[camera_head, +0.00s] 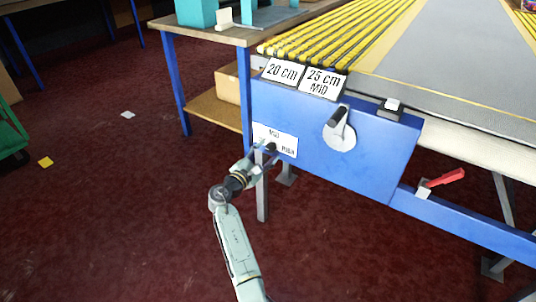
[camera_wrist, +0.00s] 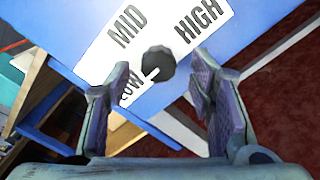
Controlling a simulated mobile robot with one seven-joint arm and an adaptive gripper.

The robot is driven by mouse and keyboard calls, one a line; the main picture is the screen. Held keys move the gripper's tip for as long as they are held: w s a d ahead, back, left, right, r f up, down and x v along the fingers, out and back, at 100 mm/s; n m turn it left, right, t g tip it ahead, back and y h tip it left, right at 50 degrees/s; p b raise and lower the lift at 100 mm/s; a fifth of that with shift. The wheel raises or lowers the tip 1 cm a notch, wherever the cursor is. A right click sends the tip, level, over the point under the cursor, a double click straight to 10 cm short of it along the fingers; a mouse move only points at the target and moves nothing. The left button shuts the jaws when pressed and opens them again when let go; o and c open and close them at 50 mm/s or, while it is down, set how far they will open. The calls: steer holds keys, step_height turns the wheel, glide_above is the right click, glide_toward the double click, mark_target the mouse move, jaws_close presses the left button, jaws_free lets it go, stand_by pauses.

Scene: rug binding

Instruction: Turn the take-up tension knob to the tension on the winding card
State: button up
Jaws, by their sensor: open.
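The tension knob (camera_wrist: 158,63) is black and round, with a white mark on its lower-left side toward LOW. Its white plate (camera_wrist: 185,28) reads LOW, MID and HIGH. In the head view the knob (camera_head: 271,147) sits on the blue end panel, partly hidden by my gripper (camera_head: 262,157). In the wrist view my gripper (camera_wrist: 163,68) is open and empty, one finger to each side of the knob. I see no contact; whether the fingertips reach around it is unclear. Two white cards above the panel read "20 cm" (camera_head: 281,71) and "25 cm MID" (camera_head: 322,82).
A black-handled crank (camera_head: 340,133) is on the same panel (camera_head: 375,160), right of the knob. A red lever (camera_head: 445,178) is on the lower rail. A wooden bench (camera_head: 215,32) with blue legs stands behind, left of the panel. The red floor is largely clear.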

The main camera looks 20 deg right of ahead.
steer(key=shift+b+x, duration=0.3)
steer(key=shift+x, duration=0.9)
steer(key=shift+c, duration=0.5)
steer(key=shift+a, duration=0.1)
steer(key=c, duration=1.1)
